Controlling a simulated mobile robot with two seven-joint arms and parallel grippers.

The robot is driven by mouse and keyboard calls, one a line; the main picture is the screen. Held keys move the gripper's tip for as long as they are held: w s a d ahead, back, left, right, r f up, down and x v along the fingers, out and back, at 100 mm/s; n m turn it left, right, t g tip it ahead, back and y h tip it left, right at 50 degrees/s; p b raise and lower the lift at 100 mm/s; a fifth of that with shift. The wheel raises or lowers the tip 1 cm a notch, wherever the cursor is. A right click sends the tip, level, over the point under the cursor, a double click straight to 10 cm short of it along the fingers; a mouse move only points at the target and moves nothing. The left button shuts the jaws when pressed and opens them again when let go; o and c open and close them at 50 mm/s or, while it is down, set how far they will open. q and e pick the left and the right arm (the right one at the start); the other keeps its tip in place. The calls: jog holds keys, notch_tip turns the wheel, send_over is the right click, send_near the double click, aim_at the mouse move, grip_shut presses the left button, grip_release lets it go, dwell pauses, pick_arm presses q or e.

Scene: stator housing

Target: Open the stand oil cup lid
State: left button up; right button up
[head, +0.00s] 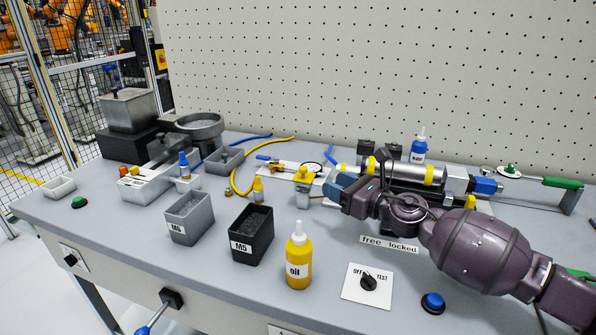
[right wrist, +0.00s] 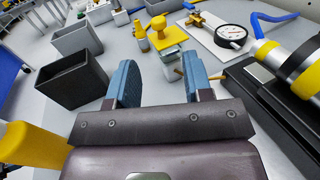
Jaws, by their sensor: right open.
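The stand oil cup (head: 303,197) is a small clear cup with a yellow lid (head: 303,175), standing behind the oil bottle. In the right wrist view, the yellow lid (right wrist: 168,38) has a round knob on top and sits on the cup. My right gripper (head: 338,190) is just right of the cup. Its two blue fingers (right wrist: 160,80) are apart, with nothing held between them. The cup's lower part shows beyond the gap between the fingers, near the right finger. I cannot tell whether a finger touches it. My left gripper is not in view.
A yellow oil bottle (head: 298,262) and a black M5 bin (head: 251,246) stand in front. A grey M6 bin (head: 189,227) is to the left. A switch plate (head: 356,292) lies at the front.

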aim_at(306, 171)
jog(key=b+x, duration=0.1)
jog(key=x, duration=0.7)
jog(key=shift+w+a+f+b, duration=0.1)
jog(key=shift+w+a+b, duration=0.1)
jog(key=shift+a+b, duration=0.15)
jog(key=shift+x, duration=0.75)
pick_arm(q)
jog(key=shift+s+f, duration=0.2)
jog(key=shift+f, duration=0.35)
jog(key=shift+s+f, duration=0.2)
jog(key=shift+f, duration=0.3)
